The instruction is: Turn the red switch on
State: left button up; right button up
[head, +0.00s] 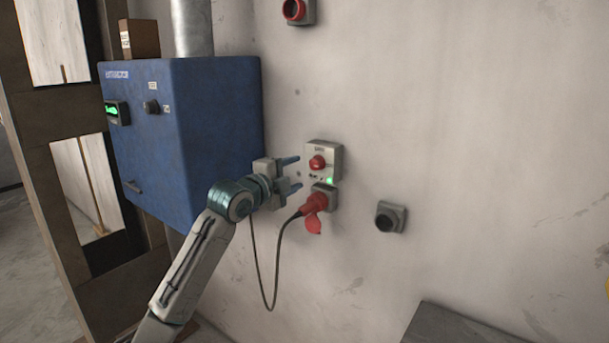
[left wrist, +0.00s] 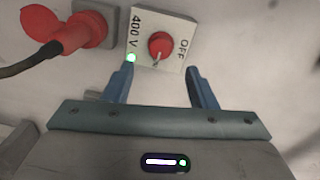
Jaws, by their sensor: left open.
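The red switch (head: 317,162) is a round knob on a pale box (head: 336,152) on the wall, with a green light lit at the box's lower part. In the left wrist view the red switch (left wrist: 161,46) sits on a plate marked "400 V" and "OFF". My left gripper (head: 296,172) is open and empty, just left of the box in the head view. In the left wrist view its two fingers (left wrist: 161,80) point toward the knob, one to each side and short of it. My right gripper is not in view.
A red plug (head: 314,204) with a dark hanging cable sits in the socket below the switch box. A blue cabinet (head: 190,135) stands at the left. Another grey socket (head: 390,216) is on the wall to the right.

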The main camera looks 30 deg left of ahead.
pick_arm(q)
jog(key=shift+s+a+b, duration=0.15)
jog(key=shift+s+b, duration=0.15)
jog(key=shift+s, duration=1.5)
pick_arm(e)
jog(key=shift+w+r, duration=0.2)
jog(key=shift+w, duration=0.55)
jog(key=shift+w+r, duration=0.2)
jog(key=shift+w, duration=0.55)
